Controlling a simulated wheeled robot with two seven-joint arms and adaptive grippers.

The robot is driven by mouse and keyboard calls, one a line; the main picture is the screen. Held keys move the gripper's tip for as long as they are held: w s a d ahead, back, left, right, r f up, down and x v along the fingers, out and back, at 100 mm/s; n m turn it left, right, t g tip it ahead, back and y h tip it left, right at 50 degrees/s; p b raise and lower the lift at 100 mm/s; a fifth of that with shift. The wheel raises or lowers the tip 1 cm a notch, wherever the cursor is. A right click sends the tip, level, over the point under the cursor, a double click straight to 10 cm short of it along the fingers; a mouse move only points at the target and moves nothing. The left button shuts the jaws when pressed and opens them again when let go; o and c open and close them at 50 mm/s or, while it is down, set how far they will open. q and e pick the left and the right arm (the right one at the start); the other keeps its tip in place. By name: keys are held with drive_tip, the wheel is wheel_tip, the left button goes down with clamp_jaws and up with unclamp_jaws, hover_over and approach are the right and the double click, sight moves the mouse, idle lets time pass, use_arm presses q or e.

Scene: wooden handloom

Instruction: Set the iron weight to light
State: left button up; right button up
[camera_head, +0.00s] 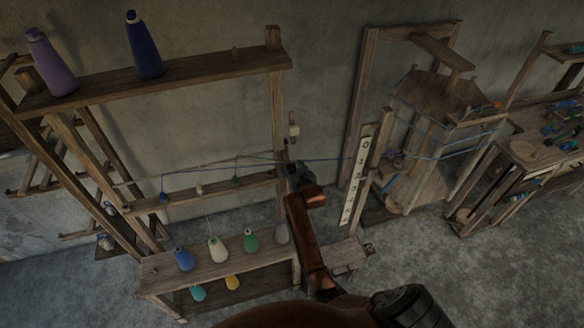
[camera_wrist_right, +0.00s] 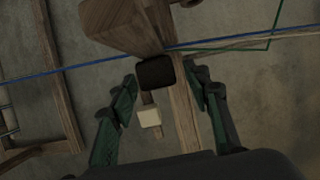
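A dark, rounded block (camera_wrist_right: 156,73), which looks like the iron weight, shows in the right wrist view at the top of a short wooden rod. A cream block (camera_wrist_right: 150,118) sits lower on that rod; a small pale block (camera_head: 294,130) also shows on the post in the head view. My right gripper (camera_wrist_right: 162,78) is open, with green fingers apart on either side of the dark block. I see no clear contact. In the head view my right gripper (camera_head: 297,174) is small and dark at the rack's right post and hides what lies behind it. My left gripper is not in view.
Blue and green threads (camera_head: 320,161) run right past my gripper. A white numbered scale (camera_head: 358,180) stands just right. A wooden rack (camera_head: 160,85) holds tall cones above; a lower bench (camera_head: 215,265) holds several colored cones. A wooden stand (camera_head: 425,140) is further right.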

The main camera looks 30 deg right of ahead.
clamp_jaws()
idle(0.3)
